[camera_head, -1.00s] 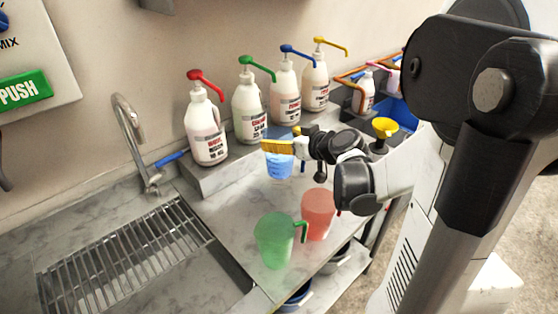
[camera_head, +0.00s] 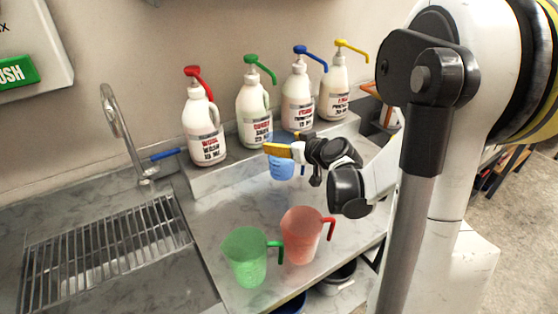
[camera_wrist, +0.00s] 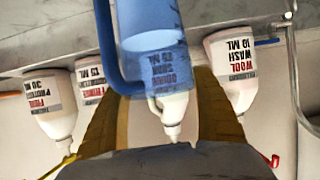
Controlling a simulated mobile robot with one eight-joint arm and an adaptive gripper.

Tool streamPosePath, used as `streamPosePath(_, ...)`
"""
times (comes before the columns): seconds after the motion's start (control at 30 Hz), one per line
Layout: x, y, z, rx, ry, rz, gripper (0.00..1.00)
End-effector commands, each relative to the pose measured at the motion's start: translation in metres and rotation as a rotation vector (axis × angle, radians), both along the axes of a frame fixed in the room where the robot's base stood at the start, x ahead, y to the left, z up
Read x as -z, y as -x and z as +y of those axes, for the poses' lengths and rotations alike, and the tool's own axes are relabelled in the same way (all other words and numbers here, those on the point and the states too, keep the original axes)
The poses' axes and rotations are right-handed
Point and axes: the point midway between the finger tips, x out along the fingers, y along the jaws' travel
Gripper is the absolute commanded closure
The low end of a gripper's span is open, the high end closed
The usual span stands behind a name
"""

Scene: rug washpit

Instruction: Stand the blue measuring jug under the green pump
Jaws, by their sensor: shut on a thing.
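The blue measuring jug (camera_head: 281,168) is a translucent cup in front of the shelf of bottles. My gripper (camera_head: 277,149), with yellow fingers, is shut on it from the right. The green pump (camera_head: 260,68) tops a white bottle (camera_head: 254,112) on the raised shelf. Its spout points right, above and slightly left of the jug. In the wrist view this bottle is partly hidden behind the jug.
White bottles with red (camera_head: 199,82), blue (camera_head: 308,55) and yellow (camera_head: 350,49) pumps share the shelf (camera_head: 222,173). A green jug (camera_head: 246,257) and a red jug (camera_head: 302,236) stand near the counter's front edge. A sink with a rack (camera_head: 100,252) and tap lies left.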

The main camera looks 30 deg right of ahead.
Motion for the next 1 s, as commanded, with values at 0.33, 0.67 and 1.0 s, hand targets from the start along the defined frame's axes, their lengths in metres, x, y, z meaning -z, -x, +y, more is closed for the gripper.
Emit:
streamPosePath(0.33, 0.024, -0.024, 0.003, 0.001, -0.001, -0.001, 0.62)
streamPosePath(0.67, 0.054, -0.023, 0.003, 0.001, -0.001, -0.001, 0.62)
streamPosePath(1.0, 0.057, -0.023, 0.003, 0.001, -0.001, 0.000, 0.00)
